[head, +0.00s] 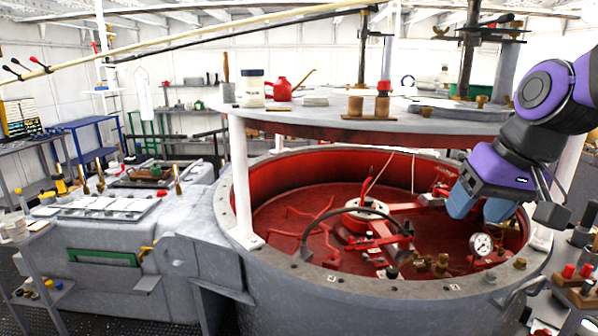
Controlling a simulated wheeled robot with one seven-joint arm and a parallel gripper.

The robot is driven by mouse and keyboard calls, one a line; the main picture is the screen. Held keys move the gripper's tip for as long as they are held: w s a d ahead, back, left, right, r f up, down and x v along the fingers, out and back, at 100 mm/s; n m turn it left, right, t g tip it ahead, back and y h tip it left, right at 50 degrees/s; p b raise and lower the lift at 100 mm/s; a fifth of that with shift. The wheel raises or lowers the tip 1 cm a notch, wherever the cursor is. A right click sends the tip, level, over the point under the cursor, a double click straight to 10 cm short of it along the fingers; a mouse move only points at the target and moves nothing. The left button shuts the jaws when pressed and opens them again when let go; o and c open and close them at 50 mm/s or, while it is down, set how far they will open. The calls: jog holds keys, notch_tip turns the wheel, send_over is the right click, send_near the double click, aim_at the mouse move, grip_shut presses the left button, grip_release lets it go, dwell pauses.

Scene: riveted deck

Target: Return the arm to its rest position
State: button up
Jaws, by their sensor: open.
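My gripper (482,207) is at the right of the head view, at the end of my purple and dark grey arm. Its two blue fingers point down and stand apart with nothing seen between them. It appears in front of the right part of the round red-lined tank (262,270). How high the fingertips are above the tank floor, I cannot tell. A pressure gauge (482,244) with a white dial shows just below the fingers in the picture.
A round grey tabletop (330,118) on white posts stands over the tank, bearing a white jar (252,90), a red oil can (282,89) and brown bottles. A grey machine casing (110,240) stands left. Small red-topped items (570,271) sit at the lower right.

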jog(key=s+d+r+t+h, duration=0.1)
jog(key=s+d+h, duration=0.1)
jog(key=s, duration=0.9)
jog(key=shift+d+t, duration=0.3)
jog(key=shift+d, duration=0.5)
